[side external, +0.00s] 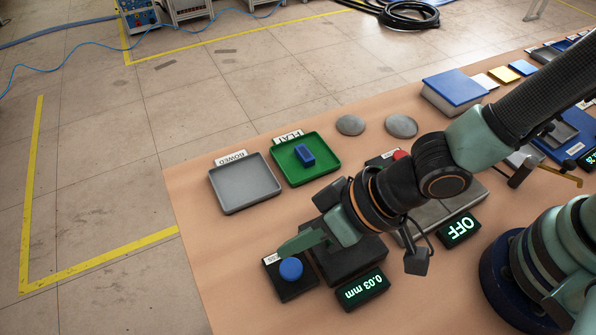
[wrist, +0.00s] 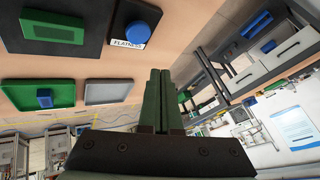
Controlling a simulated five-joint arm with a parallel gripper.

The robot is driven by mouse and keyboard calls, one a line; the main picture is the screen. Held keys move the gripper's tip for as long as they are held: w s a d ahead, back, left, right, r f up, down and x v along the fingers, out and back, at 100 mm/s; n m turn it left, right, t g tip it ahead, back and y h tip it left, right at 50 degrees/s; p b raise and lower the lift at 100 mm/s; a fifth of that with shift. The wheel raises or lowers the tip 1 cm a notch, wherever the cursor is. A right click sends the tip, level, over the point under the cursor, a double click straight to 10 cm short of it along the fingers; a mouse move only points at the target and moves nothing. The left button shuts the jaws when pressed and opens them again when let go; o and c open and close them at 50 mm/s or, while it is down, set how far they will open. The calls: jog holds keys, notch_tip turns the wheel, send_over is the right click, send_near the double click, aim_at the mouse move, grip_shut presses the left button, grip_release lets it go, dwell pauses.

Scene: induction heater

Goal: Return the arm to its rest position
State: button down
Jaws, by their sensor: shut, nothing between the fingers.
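My gripper (side external: 303,243) reaches to the left over the front of the table. Its green fingers are pressed together with nothing between them. The fingertips are close above or beside a blue round button (side external: 291,268) on a black box; I cannot tell whether they touch anything. In the wrist view the shut fingers (wrist: 160,75) point up the picture, and the blue button (wrist: 138,33) with a label reading FLATNESS is apart from them. My arm comes in from the right and covers part of the dark gauge block behind it.
A green tray (side external: 327,172) labelled FLAT holds a blue block (side external: 304,155). An empty grey tray (side external: 262,203) is labelled BOWED. A display reads 0.03 mm (side external: 363,291); another reads OFF (side external: 458,229). Two grey discs (side external: 350,125) and a blue-topped box (side external: 455,88) stand farther back.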

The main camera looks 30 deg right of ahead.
jog(key=shift+w, duration=0.1)
dwell(0.3)
jog(key=w+d+r+m+t+h, duration=0.1)
jog(key=w+d+r, duration=0.35)
jog(key=d, duration=0.35)
jog(key=w+d+r+m+t+h, duration=0.1)
jog(key=w+d+r+h, duration=0.1)
jog(key=w+d+r, duration=0.35)
jog(key=s+d+r+m+h, duration=0.1)
jog(key=d+r, duration=0.1)
jog(key=d, duration=0.8)
jog(key=s+d+r+m+h, duration=0.1)
jog(key=d+r+h, duration=0.1)
jog(key=d, duration=0.9)
jog(key=shift+s+r, duration=0.2)
jog(key=shift+r, duration=0.4)
